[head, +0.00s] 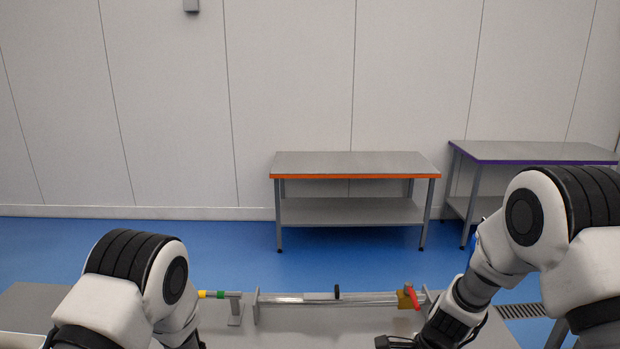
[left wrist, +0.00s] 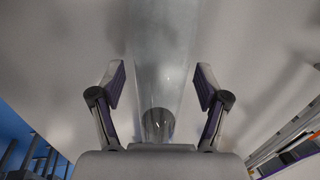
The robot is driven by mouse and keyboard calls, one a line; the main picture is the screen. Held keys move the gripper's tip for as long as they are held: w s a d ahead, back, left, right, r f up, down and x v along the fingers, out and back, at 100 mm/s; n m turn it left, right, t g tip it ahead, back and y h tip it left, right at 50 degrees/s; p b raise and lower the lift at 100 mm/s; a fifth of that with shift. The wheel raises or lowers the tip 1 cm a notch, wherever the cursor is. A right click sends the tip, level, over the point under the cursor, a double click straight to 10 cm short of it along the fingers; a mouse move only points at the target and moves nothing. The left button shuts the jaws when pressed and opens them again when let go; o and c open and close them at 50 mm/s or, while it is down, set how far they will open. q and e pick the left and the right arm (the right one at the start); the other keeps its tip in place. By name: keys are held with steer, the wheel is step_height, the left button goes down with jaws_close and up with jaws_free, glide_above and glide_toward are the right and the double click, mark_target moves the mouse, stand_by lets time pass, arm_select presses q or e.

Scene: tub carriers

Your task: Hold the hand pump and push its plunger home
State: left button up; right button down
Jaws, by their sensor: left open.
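A long clear and metallic tube, which looks like the hand pump (head: 300,299), lies level over the grey bench. Which part is the plunger I cannot tell. My left gripper (left wrist: 160,85) is open in the left wrist view, its fingers apart on either side of a pale, see-through tube (left wrist: 163,40), touching neither side visibly. In the head view the left fingers are hidden. My right gripper (head: 400,342) is dark, low at the picture's bottom edge, near the tube's right end.
A short rod with green and yellow bands (head: 212,294) runs to an upright bracket (head: 236,309) left of the tube. The grey bench (head: 300,330) is clear in front. An orange-edged table (head: 350,163) and a purple-edged table (head: 540,152) stand behind, across blue floor.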

arm_select(q)
steer(key=r, duration=0.3)
steer(key=s+r, duration=0.1)
steer(key=r, duration=0.3)
steer(key=s+r, duration=0.1)
steer(key=r, duration=0.2)
steer(key=shift+r, duration=0.25)
steer(key=shift+s+r, duration=0.2)
steer(key=shift+r, duration=0.45)
